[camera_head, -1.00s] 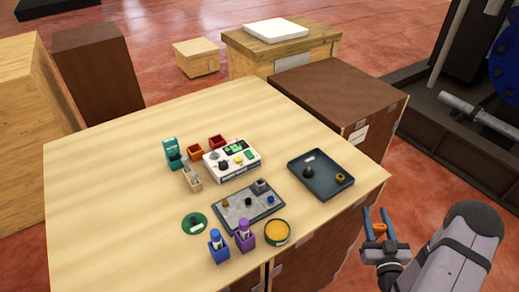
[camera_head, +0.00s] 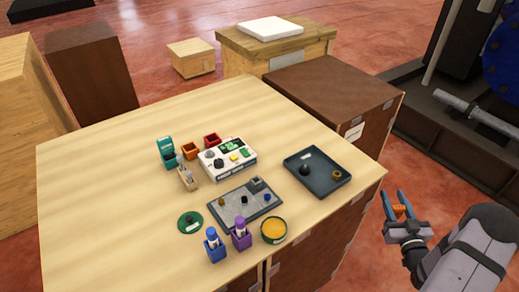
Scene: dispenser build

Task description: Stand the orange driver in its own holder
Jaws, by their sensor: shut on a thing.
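My gripper (camera_head: 394,198) is off the right edge of the table, with its two blue fingers pointing up in the picture. It is shut on the orange driver (camera_head: 398,211), of which only a short orange piece shows between the fingers. The rest of the driver is hidden or too small to make out. An orange open-topped holder (camera_head: 190,152) stands at the back of the group on the table, and its opening looks empty. It is far to the left of my gripper.
A red holder (camera_head: 212,140) and a teal holder (camera_head: 168,156) flank the orange one. A white device (camera_head: 240,168) stands in front. Blue (camera_head: 215,253) and purple (camera_head: 241,240) holders with items, a yellow tub (camera_head: 274,230) and a dark tray (camera_head: 330,180) lie nearer. The table's left side is clear.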

